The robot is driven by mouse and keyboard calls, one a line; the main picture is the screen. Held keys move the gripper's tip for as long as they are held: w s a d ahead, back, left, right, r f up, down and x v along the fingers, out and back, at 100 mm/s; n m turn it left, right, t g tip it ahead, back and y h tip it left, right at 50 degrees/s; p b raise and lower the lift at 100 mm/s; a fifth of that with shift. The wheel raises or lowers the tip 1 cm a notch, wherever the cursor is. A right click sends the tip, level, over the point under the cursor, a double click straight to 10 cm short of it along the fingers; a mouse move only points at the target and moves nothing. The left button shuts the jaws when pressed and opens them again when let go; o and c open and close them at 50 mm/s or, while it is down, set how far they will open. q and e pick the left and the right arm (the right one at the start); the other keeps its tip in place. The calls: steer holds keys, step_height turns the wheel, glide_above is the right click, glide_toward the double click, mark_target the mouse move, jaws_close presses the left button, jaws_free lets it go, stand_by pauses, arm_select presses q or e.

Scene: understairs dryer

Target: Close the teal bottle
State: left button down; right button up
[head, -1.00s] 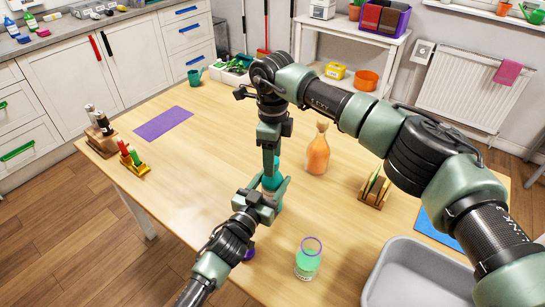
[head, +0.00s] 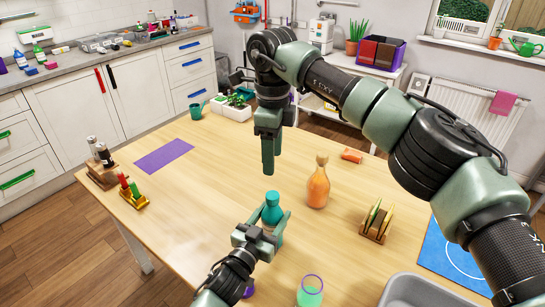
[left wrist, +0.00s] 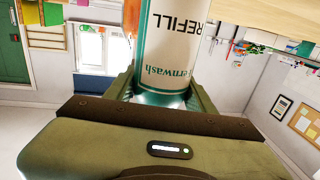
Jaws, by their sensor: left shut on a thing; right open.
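The teal bottle (head: 270,215) stands upright near the front of the wooden table, with a teal top (head: 272,198). The left wrist view shows its white label (left wrist: 172,45) reading "REFILL", upside down in that picture. My left gripper (head: 267,225) is shut on the bottle's body, one finger on each side. My right gripper (head: 268,160) points down above and behind the bottle, apart from its top. It is open and appears empty; its fingers are seen edge-on. The join between top and bottle is too small to judge.
An orange bottle (head: 318,187) stands to the right of the teal bottle. A green glass (head: 310,291) is at the front, near a grey tub (head: 415,292). A wooden rack (head: 376,222) stands farther right. The table left of the bottle is mostly clear, with a purple mat (head: 163,156).

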mark_target(267, 223)
arm_select(q)
steer(key=shift+c, duration=2.2)
jaws_free()
steer(key=v, duration=0.8)
steer(key=shift+w, duration=0.1)
